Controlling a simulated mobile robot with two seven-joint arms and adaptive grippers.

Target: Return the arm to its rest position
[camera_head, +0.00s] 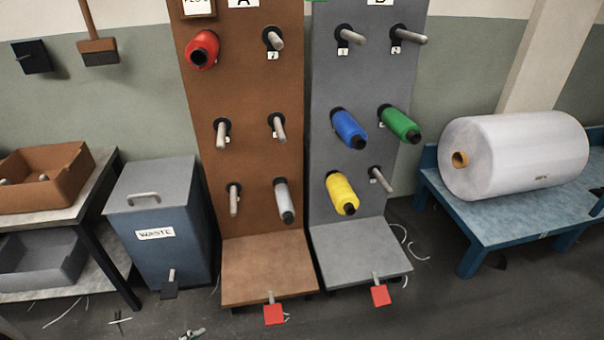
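Neither of my arms nor grippers shows clearly in the head view. A brown rack panel (250,148) marked A holds a red spool (202,50) at upper left and a white-grey spool (284,201) at lower right; its other pegs are bare. A grey rack panel (350,85) marked B holds a blue spool (349,128), a green spool (400,124) and a yellow spool (342,193). Its two top pegs and its lower right peg are bare.
A blue waste bin (160,254) with a closed lid stands left of the racks. A shelf table with a brown tray (48,195) and grey tray (45,269) is farther left. A large white roll (515,155) lies on a blue stand (500,214) at right. Scraps litter the floor.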

